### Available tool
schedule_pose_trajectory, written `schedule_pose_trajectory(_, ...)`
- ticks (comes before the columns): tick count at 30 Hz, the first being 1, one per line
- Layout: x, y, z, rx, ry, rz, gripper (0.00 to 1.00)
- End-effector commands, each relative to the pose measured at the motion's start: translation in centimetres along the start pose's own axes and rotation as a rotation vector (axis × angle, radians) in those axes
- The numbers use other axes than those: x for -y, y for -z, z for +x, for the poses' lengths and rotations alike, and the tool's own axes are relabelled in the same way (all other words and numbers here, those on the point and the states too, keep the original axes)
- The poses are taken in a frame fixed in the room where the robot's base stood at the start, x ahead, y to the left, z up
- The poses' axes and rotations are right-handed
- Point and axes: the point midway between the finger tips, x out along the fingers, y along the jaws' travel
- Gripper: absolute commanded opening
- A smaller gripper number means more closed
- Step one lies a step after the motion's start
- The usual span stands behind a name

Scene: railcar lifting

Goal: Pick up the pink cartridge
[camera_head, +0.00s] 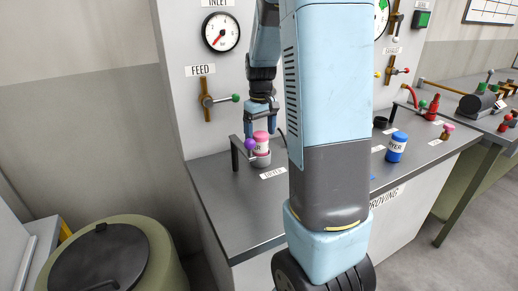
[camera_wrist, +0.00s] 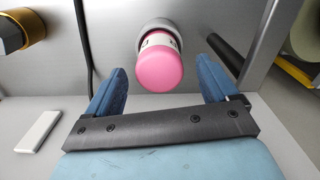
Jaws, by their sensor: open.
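The pink cartridge (camera_head: 261,139) stands upright in a grey round holder (camera_head: 262,160) on the bench, in the head view. In the wrist view the cartridge (camera_wrist: 159,68) shows its pink top and a white label band, with the grey holder (camera_wrist: 160,24) around its far end. My gripper (camera_head: 261,131) is open just above the cartridge in the head view. In the wrist view my gripper (camera_wrist: 162,75) has one blue finger on each side of the cartridge, with gaps on both sides. The fingers do not touch it. My arm hides part of the bench.
The FEED valve (camera_head: 207,100) is on the wall panel. The bench front (camera_head: 235,215) is clear.

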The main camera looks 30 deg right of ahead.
Motion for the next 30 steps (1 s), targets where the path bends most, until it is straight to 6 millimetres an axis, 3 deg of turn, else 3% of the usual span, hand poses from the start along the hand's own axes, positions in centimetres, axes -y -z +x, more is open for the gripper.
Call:
schedule_pose_trajectory(9, 0.0, 0.0, 4.1, 0.003, 0.001, 0.000, 0.87)
schedule_pose_trajectory(19, 0.0, 0.1, 4.7, 0.001, 0.000, -0.001, 0.87)
schedule_pose_trajectory(30, 0.0, 0.1, 4.6, 0.001, 0.000, -0.001, 0.52)
